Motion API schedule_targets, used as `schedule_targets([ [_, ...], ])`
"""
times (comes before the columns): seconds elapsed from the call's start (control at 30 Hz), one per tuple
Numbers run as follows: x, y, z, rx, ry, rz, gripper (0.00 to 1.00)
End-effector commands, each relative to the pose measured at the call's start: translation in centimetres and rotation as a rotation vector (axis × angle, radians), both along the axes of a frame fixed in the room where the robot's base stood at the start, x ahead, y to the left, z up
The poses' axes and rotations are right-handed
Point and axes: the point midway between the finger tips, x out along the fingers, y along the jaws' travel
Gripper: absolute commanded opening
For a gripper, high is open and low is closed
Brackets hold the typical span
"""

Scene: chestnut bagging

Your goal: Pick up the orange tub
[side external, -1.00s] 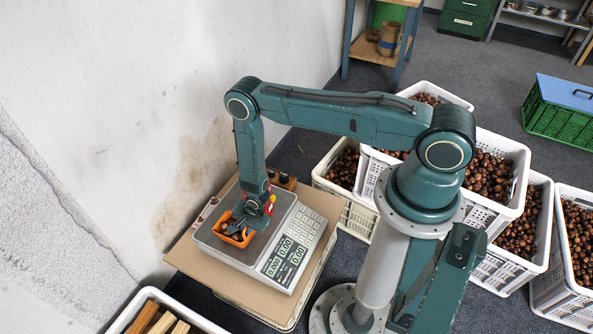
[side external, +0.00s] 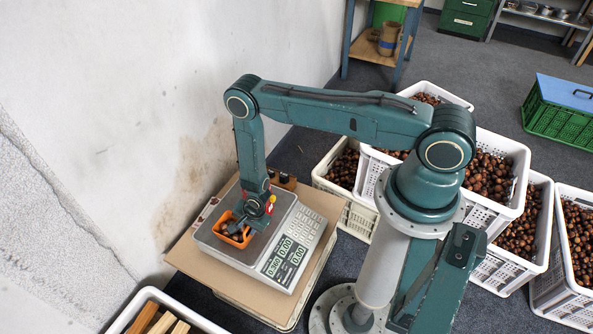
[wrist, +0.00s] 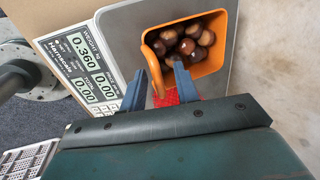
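The orange tub (side external: 236,238) stands on the plate of a weighing scale (side external: 279,238). The wrist view shows the tub (wrist: 221,45) holding several brown chestnuts (wrist: 192,38), with a looped orange handle (wrist: 150,55) on its near side. My gripper (side external: 243,224) is low at the tub. In the wrist view my gripper's two blue fingers (wrist: 161,70) stand apart, one on each side of the handle, with a gap visible on the right. The gripper looks open. The scale's upper display (wrist: 84,46) reads 0.360.
The scale sits on a cardboard sheet (side external: 190,258) beside the wall. White crates of chestnuts (side external: 505,225) stand to the right. A crate with wooden pieces (side external: 205,323) is at the bottom left. A small brown object (side external: 283,181) is behind the scale.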

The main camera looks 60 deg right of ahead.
Motion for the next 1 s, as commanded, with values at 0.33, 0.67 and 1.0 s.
schedule_targets([
  [0.33, -1.1, 0.0, 3.6, 0.000, -0.001, 0.000, 0.31],
  [0.67, -2.4, 0.0, 7.8, 0.000, -0.001, 0.000, 0.31],
  [1.0, -3.3, 0.0, 10.3, 0.000, 0.000, 0.000, 0.31],
])
